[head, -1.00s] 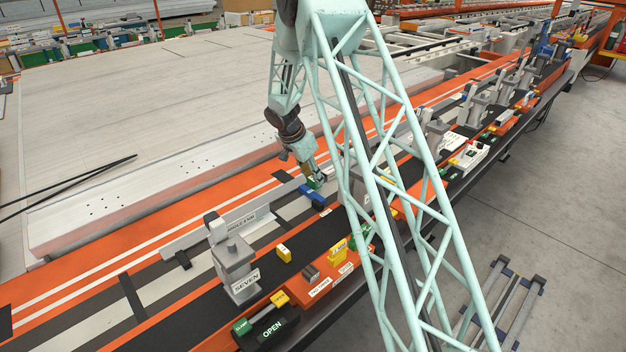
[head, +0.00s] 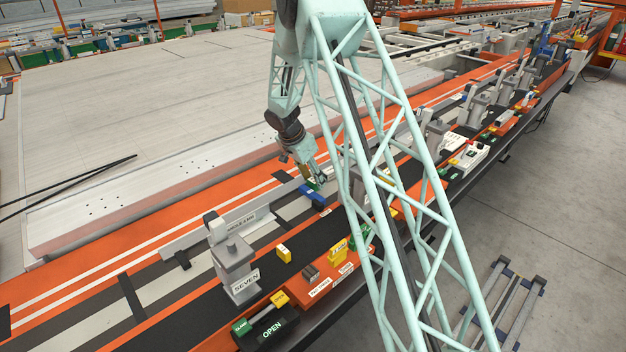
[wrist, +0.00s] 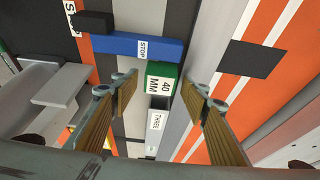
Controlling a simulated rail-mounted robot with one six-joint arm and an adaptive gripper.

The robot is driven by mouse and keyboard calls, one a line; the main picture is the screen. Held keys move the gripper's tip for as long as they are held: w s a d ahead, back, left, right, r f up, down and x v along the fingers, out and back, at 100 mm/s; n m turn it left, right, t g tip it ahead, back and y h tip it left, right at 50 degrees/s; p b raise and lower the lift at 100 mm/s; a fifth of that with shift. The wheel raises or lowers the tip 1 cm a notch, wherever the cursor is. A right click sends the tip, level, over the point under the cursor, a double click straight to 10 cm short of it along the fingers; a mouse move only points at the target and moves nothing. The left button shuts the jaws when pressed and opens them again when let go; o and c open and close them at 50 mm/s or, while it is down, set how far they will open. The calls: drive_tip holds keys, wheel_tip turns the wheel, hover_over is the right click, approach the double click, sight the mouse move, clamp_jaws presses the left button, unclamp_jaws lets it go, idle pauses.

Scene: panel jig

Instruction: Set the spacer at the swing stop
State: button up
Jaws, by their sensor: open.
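A green block labelled 40 MM (wrist: 163,80) is the spacer. It lies against or very close to the edge of the blue bar labelled STOP (wrist: 125,45) in the wrist view. My gripper (wrist: 159,82) is open, with one tan-padded finger on each side of the green block and a visible gap at both sides. In the head view my gripper (head: 314,180) is low over the rail by the blue stop (head: 313,196); the green block is mostly hidden there.
A grey piece labelled THREE (wrist: 157,125) sits just behind the green block. The dark strip between is clear.

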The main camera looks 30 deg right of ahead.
drive_tip(key=shift+r+p, duration=0.15)
drive_tip(key=shift+p, duration=0.15)
drive_tip(key=p+v, duration=0.1)
drive_tip(key=v, duration=1.1)
idle(0.7)
